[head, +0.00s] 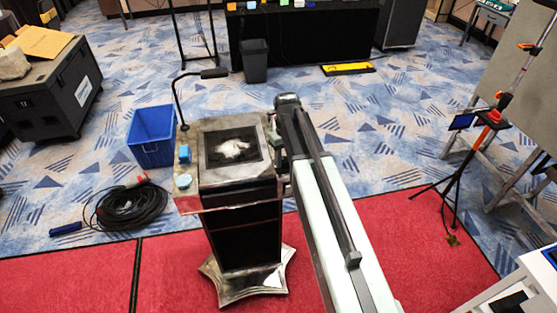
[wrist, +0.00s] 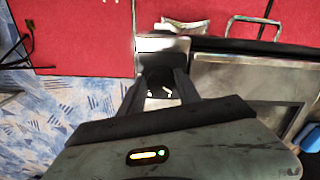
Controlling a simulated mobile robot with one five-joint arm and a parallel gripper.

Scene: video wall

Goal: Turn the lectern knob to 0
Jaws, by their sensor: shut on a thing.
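The lectern (head: 239,225) stands upright on the red carpet, with a dark screen in its sloped top. My arm reaches along its right side in the head view, where the gripper's fingertips cannot be made out clearly. In the wrist view, the two dark fingers of my gripper (wrist: 161,88) are closed around a small dark knob (wrist: 160,80) on the lectern's metal edge (wrist: 162,44). White marks show close to the knob between the fingers. The fingers hide the knob's sides, and I cannot read its setting.
A blue bin (head: 151,137) and a coiled black cable (head: 126,207) are on the floor left of the lectern. A thin gooseneck lamp (head: 178,98) rises from its back left corner. An orange tripod stand (head: 480,145) is at the right.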

